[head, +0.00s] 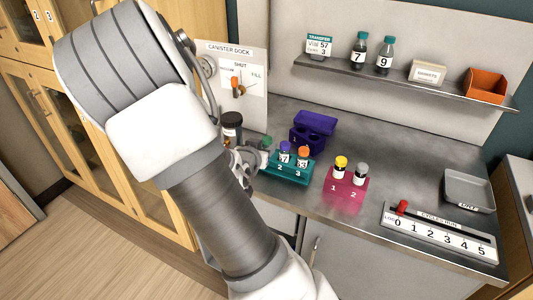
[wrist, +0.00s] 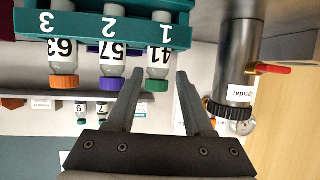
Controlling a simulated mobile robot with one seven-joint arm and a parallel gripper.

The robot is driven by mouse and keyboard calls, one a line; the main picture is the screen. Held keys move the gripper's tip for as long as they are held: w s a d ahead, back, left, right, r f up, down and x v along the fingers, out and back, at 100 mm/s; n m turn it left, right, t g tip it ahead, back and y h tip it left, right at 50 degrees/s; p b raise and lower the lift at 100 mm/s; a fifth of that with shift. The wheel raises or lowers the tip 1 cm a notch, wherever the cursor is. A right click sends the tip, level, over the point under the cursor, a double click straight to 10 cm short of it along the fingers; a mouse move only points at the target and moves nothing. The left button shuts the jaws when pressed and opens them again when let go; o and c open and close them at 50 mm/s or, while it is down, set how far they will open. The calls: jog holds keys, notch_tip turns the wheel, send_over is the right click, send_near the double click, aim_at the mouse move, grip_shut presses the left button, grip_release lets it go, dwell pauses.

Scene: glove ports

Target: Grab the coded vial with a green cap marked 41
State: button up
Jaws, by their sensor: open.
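The vial marked 41 (wrist: 159,60) has a green cap and a white label. It stands in slot 1 of the teal rack (wrist: 105,36), which appears upside down in the wrist view. In the head view its green cap (head: 265,141) shows at the rack's left end, and its body is mostly hidden by my gripper. My gripper (wrist: 160,71) is open and empty, with its fingers either side of the green cap in the wrist view. I cannot tell whether they touch it. In the head view my gripper (head: 247,158) is left of the teal rack (head: 290,172).
Vials 57 (wrist: 112,60) and 63 (wrist: 63,60) stand beside it in the same rack. A dark canister (head: 232,125) stands close behind my gripper.

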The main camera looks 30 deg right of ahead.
jog(key=shift+r+b+x, duration=0.2)
jog(key=shift+b+x, duration=0.25)
jog(key=shift+x, duration=2.35)
jog(key=shift+s+d, duration=0.1)
jog(key=shift+d, duration=0.1)
grip_shut()
